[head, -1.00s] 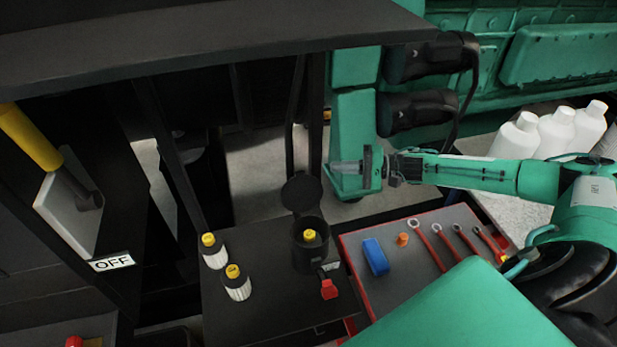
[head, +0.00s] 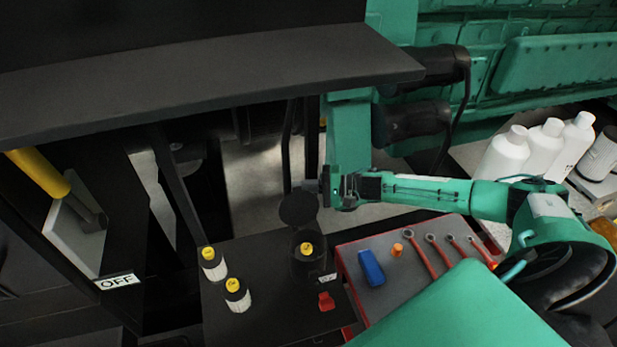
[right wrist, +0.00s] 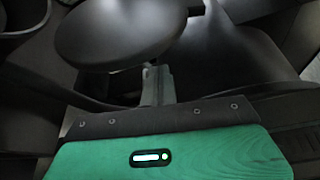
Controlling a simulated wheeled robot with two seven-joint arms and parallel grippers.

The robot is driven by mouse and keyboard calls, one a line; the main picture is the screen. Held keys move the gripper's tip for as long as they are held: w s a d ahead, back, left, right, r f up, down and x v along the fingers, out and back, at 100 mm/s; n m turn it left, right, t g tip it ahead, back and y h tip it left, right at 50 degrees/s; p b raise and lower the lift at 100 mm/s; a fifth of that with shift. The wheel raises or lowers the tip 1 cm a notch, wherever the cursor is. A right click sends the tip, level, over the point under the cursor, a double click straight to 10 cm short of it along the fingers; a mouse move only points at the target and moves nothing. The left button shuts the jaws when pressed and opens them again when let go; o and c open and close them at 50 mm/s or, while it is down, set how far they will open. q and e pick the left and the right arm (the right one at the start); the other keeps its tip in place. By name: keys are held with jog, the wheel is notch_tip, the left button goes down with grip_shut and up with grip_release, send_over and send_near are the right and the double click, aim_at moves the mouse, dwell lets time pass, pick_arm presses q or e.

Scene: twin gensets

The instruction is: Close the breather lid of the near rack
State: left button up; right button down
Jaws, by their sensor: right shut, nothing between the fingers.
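The breather lid (head: 298,208) is a round black disc, standing open at the back rim of a black cylindrical cup (head: 308,265) on the dark rack top. A yellow cap (head: 306,249) shows inside the cup. My right gripper (head: 311,186) is shut and empty, just above and behind the lid's upper edge. In the right wrist view the closed fingertips (right wrist: 157,80) are close to the disc of the lid (right wrist: 118,32), partly under its edge in the picture. I cannot tell whether they touch. My left gripper is out of view.
Two white bottles with yellow caps (head: 237,295) stand left of the cup, and a red piece (head: 326,301) lies in front. A grey tool tray (head: 420,262) with a blue block and wrenches is at right. A dark shelf (head: 210,80) overhangs the rack.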

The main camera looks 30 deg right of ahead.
jog(key=shift+s+a+r+p, duration=0.1)
jog(key=shift+s+a+p, duration=0.05)
jog(key=shift+s, duration=0.3)
jog(key=shift+s+a+r+p, duration=0.1)
jog(key=shift+s+a+p, duration=0.05)
jog(key=shift+s, duration=0.3)
